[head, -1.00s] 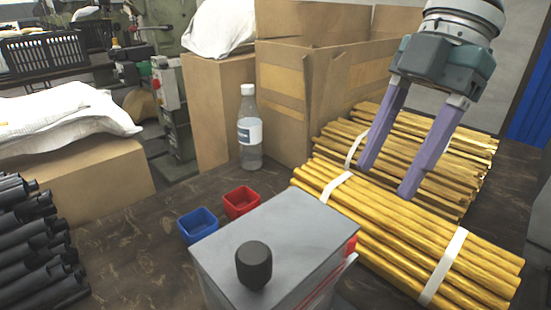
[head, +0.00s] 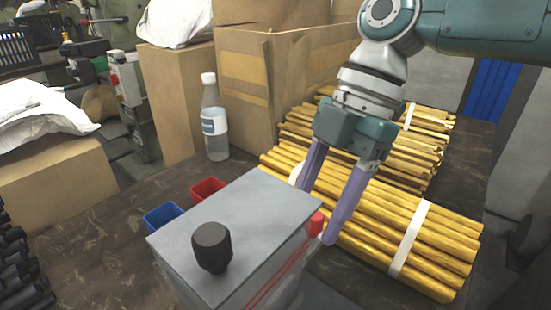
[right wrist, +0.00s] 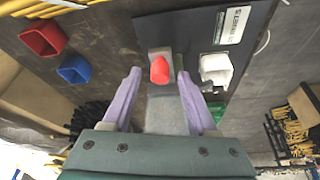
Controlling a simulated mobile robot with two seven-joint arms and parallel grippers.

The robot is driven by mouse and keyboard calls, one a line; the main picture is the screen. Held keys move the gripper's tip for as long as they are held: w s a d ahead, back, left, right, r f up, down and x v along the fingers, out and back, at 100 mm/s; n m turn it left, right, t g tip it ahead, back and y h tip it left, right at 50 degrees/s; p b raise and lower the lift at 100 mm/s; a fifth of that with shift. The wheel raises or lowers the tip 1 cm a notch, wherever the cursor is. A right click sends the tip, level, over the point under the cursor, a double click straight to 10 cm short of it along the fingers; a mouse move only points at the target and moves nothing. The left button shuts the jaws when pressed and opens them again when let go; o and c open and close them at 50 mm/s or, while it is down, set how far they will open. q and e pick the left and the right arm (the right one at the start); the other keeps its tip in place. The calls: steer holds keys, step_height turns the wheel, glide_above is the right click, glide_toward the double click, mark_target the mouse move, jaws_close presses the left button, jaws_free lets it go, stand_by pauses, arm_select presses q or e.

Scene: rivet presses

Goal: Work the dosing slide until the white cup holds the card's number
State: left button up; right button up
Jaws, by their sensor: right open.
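The dosing box (head: 235,225) is a grey housing with a black knob (head: 211,247) on top, at the front of the head view. The slide's red handle (head: 316,223) sticks out at its right side. My right gripper (head: 317,212) has open purple fingers beside that handle. In the right wrist view the red handle (right wrist: 159,70) lies between the fingertips, not gripped. The white cup (right wrist: 216,68) stands right of the handle on a dark plate; its contents cannot be made out. A white card (right wrist: 232,25) with dark print lies beyond it, unreadable. My left gripper is out of view.
A red bin (head: 207,189) and a blue bin (head: 163,216) stand left of the box. A clear bottle (head: 214,118) stands behind them. Strapped bundles of yellow rods (head: 385,225) lie close on the right. A cardboard box (head: 245,75) stands behind.

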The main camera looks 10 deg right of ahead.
jaws_close()
stand_by(0.3)
stand_by(1.0)
